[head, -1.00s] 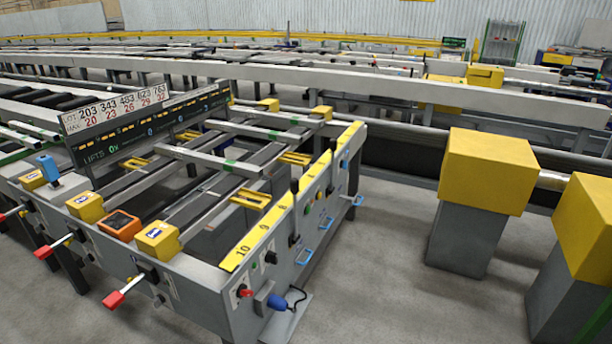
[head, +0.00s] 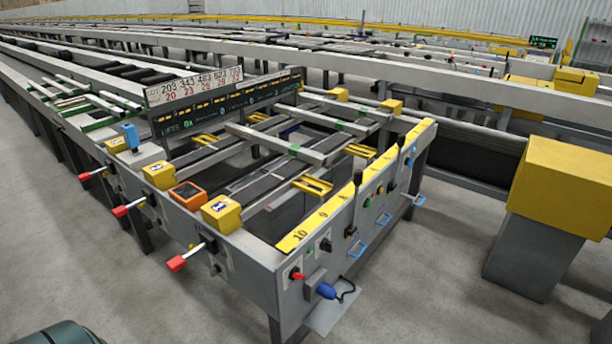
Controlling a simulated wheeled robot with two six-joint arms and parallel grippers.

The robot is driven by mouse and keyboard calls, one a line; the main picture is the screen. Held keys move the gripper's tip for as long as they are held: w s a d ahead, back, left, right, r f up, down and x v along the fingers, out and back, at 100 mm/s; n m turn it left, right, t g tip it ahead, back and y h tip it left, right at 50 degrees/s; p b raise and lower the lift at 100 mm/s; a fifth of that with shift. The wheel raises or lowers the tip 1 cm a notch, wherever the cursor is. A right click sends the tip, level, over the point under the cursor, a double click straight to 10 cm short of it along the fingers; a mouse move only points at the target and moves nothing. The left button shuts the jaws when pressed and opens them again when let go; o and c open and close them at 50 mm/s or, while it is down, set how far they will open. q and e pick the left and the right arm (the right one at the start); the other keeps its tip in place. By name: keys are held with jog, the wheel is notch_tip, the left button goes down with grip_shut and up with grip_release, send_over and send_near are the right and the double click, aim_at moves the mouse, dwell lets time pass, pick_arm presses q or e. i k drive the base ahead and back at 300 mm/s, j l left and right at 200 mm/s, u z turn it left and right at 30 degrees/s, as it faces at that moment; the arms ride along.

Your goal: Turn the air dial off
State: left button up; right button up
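The runout table's end panel (head: 372,221) faces right and carries several controls. A black rotary knob on a pale plate (head: 326,245) sits near the front corner. A red knob (head: 297,274) sits lower and nearer the corner. I cannot read labels to tell which of them is the air dial, nor tell its setting. A blue handle-like part (head: 326,291) with a dark cable hangs beside the red knob. Neither of my grippers is in view.
Red-tipped levers (head: 176,263) stick out from the table's left side. Grey floor (head: 440,290) is clear in front of the end panel. A rounded dark green shape (head: 60,335), unclear what, shows at the lower left.

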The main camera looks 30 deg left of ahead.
aim_at(408, 162)
jog(key=i+l+u, duration=0.1)
jog(key=i+l, duration=0.15)
jog(key=i, duration=0.2)
jog(key=i+l+u, duration=0.1)
jog(key=i+l, duration=0.2)
jog(key=i, duration=0.2)
